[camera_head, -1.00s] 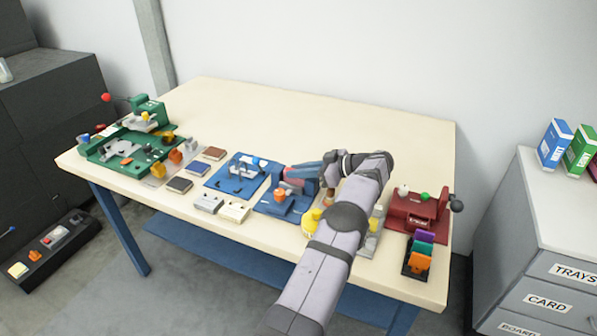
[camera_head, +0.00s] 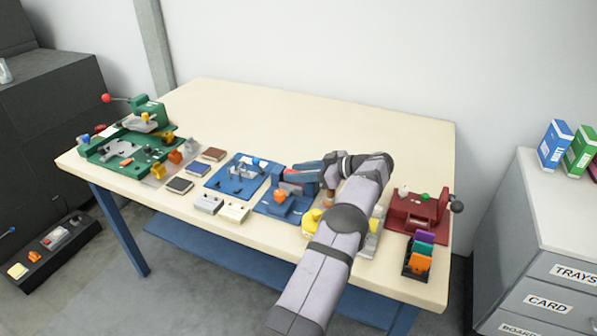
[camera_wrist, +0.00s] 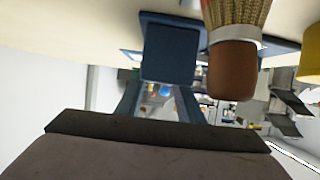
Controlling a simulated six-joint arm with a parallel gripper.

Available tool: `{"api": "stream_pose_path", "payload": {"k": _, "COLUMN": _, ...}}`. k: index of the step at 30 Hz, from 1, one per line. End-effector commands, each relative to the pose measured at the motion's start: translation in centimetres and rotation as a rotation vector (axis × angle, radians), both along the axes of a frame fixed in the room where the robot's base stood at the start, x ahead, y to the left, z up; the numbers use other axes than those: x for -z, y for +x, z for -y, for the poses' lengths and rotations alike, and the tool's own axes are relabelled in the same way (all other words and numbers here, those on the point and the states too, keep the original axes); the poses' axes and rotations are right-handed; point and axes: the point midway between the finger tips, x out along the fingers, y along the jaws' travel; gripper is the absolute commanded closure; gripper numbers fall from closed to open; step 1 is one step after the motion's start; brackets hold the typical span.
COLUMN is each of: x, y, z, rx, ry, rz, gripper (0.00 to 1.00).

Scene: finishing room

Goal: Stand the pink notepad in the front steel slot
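A grey metal piece (camera_head: 374,238) shows partly beside my forearm; I cannot make out a front steel slot.
A brush with a brown handle (camera_wrist: 234,70) stands close to the fingers. The blue press (camera_head: 282,203) is below. A red machine (camera_head: 418,210) and a dark rack (camera_head: 408,268) with coloured pieces stand right. The table's back (camera_head: 290,110) is clear.

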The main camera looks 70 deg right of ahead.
Motion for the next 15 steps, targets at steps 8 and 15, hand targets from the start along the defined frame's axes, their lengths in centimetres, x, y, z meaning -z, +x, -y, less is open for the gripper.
{"api": "stream_pose_path", "payload": {"k": 8, "x": -0.3, "y": -1.6, "z": 0.1, "rx": 0.004, "ry": -0.003, "rz": 0.000, "gripper": 0.66}}
{"api": "stream_pose_path", "payload": {"k": 15, "x": -2.2, "y": -4.9, "z": 0.0, "rx": 0.003, "ry": -0.003, "rz": -0.001, "gripper": 0.66}}
